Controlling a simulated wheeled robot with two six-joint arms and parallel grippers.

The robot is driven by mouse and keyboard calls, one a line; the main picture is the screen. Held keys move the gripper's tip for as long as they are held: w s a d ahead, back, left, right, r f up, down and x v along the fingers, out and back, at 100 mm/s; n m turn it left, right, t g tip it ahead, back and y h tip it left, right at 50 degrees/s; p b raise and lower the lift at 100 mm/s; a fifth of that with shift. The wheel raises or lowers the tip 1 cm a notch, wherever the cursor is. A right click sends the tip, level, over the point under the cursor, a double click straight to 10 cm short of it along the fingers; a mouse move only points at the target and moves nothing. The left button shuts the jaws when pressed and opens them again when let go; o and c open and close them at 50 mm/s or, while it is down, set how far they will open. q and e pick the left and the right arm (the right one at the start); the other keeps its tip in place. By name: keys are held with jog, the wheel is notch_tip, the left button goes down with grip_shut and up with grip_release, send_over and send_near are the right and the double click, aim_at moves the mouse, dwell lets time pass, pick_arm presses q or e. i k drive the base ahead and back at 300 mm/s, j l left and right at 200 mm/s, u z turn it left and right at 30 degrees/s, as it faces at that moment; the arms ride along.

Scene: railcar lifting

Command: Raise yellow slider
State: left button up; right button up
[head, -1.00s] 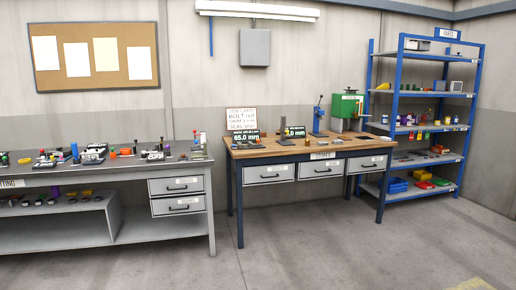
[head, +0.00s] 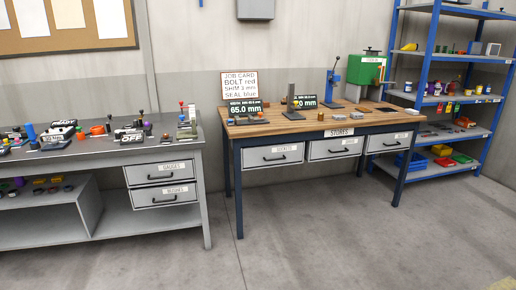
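A wooden-topped workbench (head: 265,126) stands right of centre in the head view. On it, a grey upright post on a base (head: 291,96) stands between two small dark displays. A small yellowish spot (head: 296,102) shows beside this post; it is too small to tell whether it is the yellow slider. The left display (head: 243,107) reads 65.0 mm; the right display (head: 306,101) is partly hidden by the post. Neither of my grippers is in view.
A job card (head: 239,85) stands behind the left display. A blue press (head: 332,82) and green box (head: 371,68) stand further right. A grey bench (head: 90,160) with many small parts is at left, a blue shelf rack (head: 435,60) at right. The floor (head: 320,235) in front is clear.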

aim_at(293, 105)
jog(key=i, duration=2.05)
